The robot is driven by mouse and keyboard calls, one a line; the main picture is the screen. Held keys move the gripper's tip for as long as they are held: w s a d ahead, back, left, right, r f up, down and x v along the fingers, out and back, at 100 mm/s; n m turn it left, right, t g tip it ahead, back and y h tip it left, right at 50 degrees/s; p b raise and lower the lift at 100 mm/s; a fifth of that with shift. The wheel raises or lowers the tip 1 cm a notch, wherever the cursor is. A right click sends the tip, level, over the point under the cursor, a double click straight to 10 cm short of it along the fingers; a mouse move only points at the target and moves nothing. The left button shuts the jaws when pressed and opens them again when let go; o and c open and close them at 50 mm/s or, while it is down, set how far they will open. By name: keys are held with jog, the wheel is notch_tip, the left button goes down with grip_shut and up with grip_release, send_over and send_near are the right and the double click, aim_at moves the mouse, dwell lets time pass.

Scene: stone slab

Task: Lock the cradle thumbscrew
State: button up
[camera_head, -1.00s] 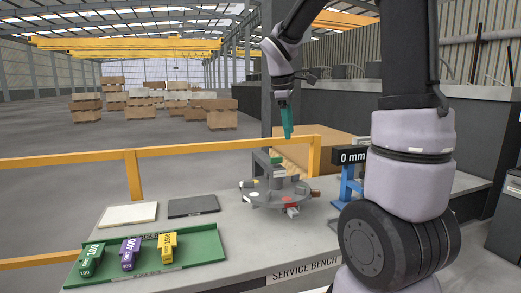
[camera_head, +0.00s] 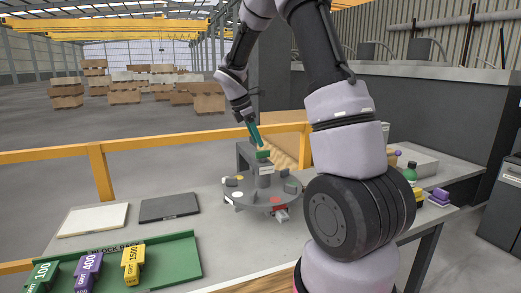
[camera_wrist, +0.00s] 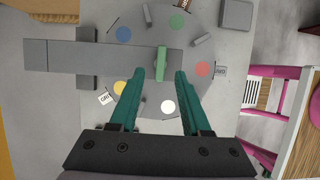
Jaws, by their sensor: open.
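A grey round turntable (camera_head: 245,197) with coloured dots stands on the bench; its disc (camera_wrist: 137,50) also fills the middle of the wrist view. A grey cradle bracket (camera_head: 244,153) rises behind it, and its arm (camera_wrist: 62,52) reaches over the disc in the wrist view. A small green bar (camera_wrist: 160,66), which looks like the thumbscrew head, sits at the arm's end; it also shows in the head view (camera_head: 263,155). My gripper (camera_wrist: 160,74) is open, its teal fingers on either side of the bar with gaps. In the head view my gripper (camera_head: 255,139) points down at it.
A green block rack (camera_head: 170,262) holds blocks marked 100, 400 and 1500 at the front left. A white pad (camera_head: 93,220) and a dark pad (camera_head: 168,207) lie behind it. An orange rail (camera_head: 200,143) runs along the back. Bottles and purple items sit at right.

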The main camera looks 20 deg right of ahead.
aim_at(262, 151)
jog(key=x, duration=0.4)
jog(key=shift+d+f, duration=0.15)
jog(key=shift+f, duration=0.25)
grip_shut()
